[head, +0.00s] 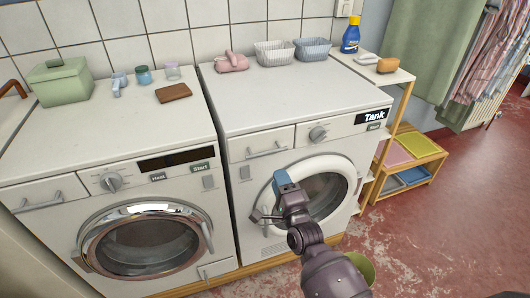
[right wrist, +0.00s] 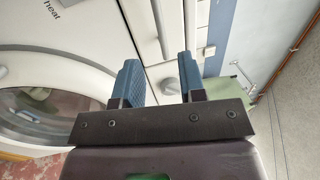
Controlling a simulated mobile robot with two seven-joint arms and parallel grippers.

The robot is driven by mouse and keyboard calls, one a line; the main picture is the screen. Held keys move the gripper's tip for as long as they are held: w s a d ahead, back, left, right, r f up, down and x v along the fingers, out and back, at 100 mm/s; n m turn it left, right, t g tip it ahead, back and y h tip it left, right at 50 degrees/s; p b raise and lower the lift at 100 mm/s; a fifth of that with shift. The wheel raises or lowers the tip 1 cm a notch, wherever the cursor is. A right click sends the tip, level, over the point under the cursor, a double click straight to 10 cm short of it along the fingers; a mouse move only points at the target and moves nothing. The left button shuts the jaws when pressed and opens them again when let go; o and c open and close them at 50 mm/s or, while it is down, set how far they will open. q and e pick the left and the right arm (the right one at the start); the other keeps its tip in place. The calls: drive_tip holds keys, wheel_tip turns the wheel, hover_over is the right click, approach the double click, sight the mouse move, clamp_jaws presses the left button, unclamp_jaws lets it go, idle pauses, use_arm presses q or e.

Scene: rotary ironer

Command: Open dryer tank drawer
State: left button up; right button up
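The white dryer (head: 290,95) stands at the right, with "Tank" on its dark display (head: 373,116). Its drawer (head: 249,141) is at the upper left of its front and looks closed, with a horizontal bar handle (head: 267,151). My right gripper (head: 284,178) is in front of the white round door, below and slightly right of that handle. In the right wrist view its two blue fingers (right wrist: 159,58) stand apart with nothing gripped. A pale bar handle (right wrist: 161,22) shows beyond them, apart from the fingers. My left gripper is not in view.
A second machine (head: 130,130) with a chrome-ringed door stands at the left. Baskets (head: 274,53), a pink item (head: 232,62) and a blue bottle (head: 351,35) stand along the back. A wooden shelf (head: 410,160) is at the right. Red floor is clear at the far right.

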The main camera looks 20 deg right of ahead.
sight(266, 153)
drive_tip(key=w, duration=0.3)
drive_tip(key=w+r, duration=0.1)
drive_tip(key=w, duration=0.3)
drive_tip(key=w+r, duration=0.1)
drive_tip(key=w, duration=0.2)
drive_tip(key=shift+w+a+b, duration=0.2)
drive_tip(key=shift+a+b, duration=0.1)
drive_tip(key=shift+b, duration=0.05)
clamp_jaws()
